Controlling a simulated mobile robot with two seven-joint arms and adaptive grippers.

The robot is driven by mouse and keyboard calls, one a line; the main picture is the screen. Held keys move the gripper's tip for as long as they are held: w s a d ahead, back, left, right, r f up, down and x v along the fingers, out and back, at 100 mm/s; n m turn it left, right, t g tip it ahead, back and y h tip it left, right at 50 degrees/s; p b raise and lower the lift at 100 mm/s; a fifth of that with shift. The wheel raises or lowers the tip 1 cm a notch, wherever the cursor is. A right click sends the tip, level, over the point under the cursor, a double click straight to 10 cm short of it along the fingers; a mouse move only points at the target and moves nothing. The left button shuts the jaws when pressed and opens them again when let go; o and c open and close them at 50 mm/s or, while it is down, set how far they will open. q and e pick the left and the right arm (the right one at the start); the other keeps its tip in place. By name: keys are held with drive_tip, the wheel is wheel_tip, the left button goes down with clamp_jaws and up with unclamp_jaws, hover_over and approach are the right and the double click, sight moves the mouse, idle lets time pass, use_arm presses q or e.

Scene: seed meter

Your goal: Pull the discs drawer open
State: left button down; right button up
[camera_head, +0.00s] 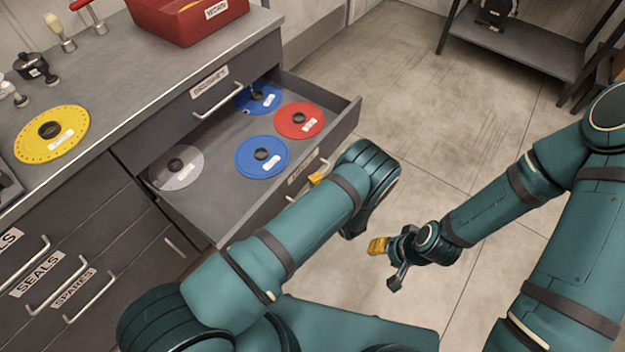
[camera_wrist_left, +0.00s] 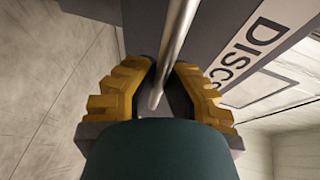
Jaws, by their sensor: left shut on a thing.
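The discs drawer (camera_head: 345,125) is pulled well out of the grey cabinet, with its inside in view. It holds two blue discs (camera_head: 245,168), a red disc (camera_head: 318,122) and a clear grey disc (camera_head: 190,176). My left gripper (camera_head: 317,179) is at the drawer front, mostly hidden by my own wrist. In the left wrist view, its yellow fingers (camera_wrist_left: 160,92) are shut around the bar handle (camera_wrist_left: 178,40), beside the DISCS label (camera_wrist_left: 250,60). My right gripper (camera_head: 385,262) is empty over the floor, its fingers apart.
The worktop carries a yellow disc (camera_head: 70,146), a red bin (camera_head: 165,22) and small tools. Shut drawers labelled SEALS and SPARES (camera_head: 75,287) are at the lower left. A dark shelf (camera_head: 525,50) stands at the back right. The floor before the drawer is clear.

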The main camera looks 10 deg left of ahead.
use_arm(q)
drive_tip(key=shift+w+d, duration=0.1)
drive_tip(key=c, duration=1)
unclamp_jaws()
wheel_tip(320, 180, up, 10)
drive_tip(key=shift+r, duration=0.1)
